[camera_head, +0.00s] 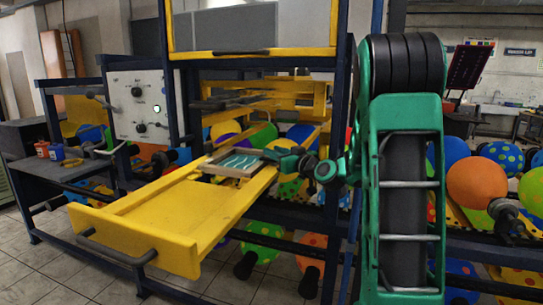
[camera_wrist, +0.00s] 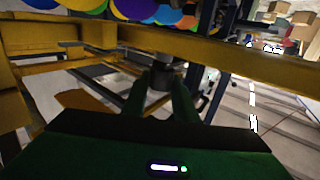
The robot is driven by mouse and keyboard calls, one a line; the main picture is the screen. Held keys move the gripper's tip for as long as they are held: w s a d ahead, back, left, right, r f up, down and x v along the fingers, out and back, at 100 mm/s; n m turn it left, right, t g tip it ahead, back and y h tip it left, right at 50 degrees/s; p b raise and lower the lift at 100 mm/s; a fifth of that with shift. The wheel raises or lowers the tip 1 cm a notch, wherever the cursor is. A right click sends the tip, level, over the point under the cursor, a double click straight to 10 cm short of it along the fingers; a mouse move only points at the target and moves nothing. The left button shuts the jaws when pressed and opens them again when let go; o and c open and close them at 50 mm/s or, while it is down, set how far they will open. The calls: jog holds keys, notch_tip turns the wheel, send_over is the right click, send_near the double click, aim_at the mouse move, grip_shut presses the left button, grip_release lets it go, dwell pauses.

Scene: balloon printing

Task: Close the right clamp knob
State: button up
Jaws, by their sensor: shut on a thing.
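A yellow pull-out tray (camera_head: 160,207) extends from the printing machine in the head view. A small framed printing plate (camera_head: 237,162) with a teal pattern lies on its inner part. My gripper (camera_head: 270,155) is at the right edge of this frame, with the green arm reaching in from the right. In the wrist view my gripper (camera_wrist: 165,95) has its two dark green fingers on either side of a dark grey knob (camera_wrist: 161,76), the right clamp knob, and is shut on it. My gripper hides this knob in the head view.
The machine's dark blue posts (camera_head: 338,110) stand close behind my gripper. A control panel (camera_head: 139,104) with black knobs is at the left. A grey side table (camera_head: 62,172) holds small red and blue containers. Colourful balloons hang below and behind the tray.

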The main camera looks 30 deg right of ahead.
jog(key=shift+y, duration=0.3)
dwell(0.4)
jog(key=o, duration=1.1)
jog(key=shift+c, duration=0.2)
notch_tip(320, 180, up, 4)
jog(key=shift+a+r, duration=0.1)
jog(key=shift+r, duration=0.05)
jog(key=s+a+r, duration=0.2)
jog(key=a+r, duration=0.4)
jog(key=a, duration=0.5)
jog(key=shift+s+r, duration=0.3)
jog(key=shift+s, duration=0.05)
jog(key=shift+a, duration=0.1)
